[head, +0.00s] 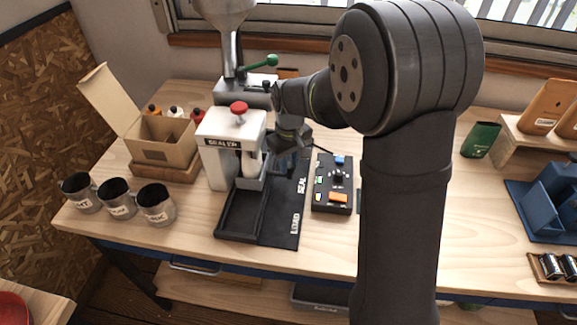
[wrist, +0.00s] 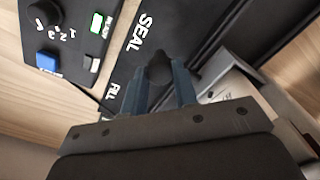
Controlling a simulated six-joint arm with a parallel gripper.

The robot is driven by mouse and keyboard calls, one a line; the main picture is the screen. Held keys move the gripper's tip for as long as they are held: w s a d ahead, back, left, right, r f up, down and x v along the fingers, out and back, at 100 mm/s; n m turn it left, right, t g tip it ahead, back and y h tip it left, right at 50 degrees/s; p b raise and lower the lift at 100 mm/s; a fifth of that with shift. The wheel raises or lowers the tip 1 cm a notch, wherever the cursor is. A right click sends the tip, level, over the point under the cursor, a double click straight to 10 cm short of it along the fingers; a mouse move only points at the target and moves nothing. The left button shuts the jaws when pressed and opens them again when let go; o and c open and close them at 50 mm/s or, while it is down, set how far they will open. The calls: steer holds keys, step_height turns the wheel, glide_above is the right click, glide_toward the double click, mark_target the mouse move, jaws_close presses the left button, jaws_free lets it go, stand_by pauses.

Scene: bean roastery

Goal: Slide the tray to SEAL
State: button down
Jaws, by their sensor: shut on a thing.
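The tray (head: 251,182) is a small grey holder on the black track, in front of the white sealer (head: 222,160). A pale upright item, perhaps a pouch, stands in it. The tray's grey wall (wrist: 265,98) shows at the right in the wrist view. My gripper (head: 287,163) is beside the tray on its right. In the wrist view, the two blue-grey fingers of my gripper (wrist: 160,90) are shut on a dark round knob (wrist: 160,70), apparently the tray's handle. The knob is alongside the stretch between the SEAL label (wrist: 139,32) and FILL label (wrist: 112,90). The arm hides part of the track.
The black track (head: 275,225) runs toward the front, empty at its LOAD end. A control box (head: 334,184) with coloured buttons stands close on the right. Several cups (head: 156,204) and an open cardboard box (head: 160,140) are left. A hopper (head: 228,40) stands behind.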

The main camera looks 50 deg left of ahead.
steer(key=c, duration=1.1)
jaws_free()
step_height(320, 180, up, 18)
steer(key=shift+f, duration=0.25)
steer(key=shift+f, duration=0.1)
step_height(320, 180, down, 17)
steer(key=shift+f, duration=0.2)
steer(key=shift+s+d, duration=0.1)
steer(key=shift+r, duration=0.1)
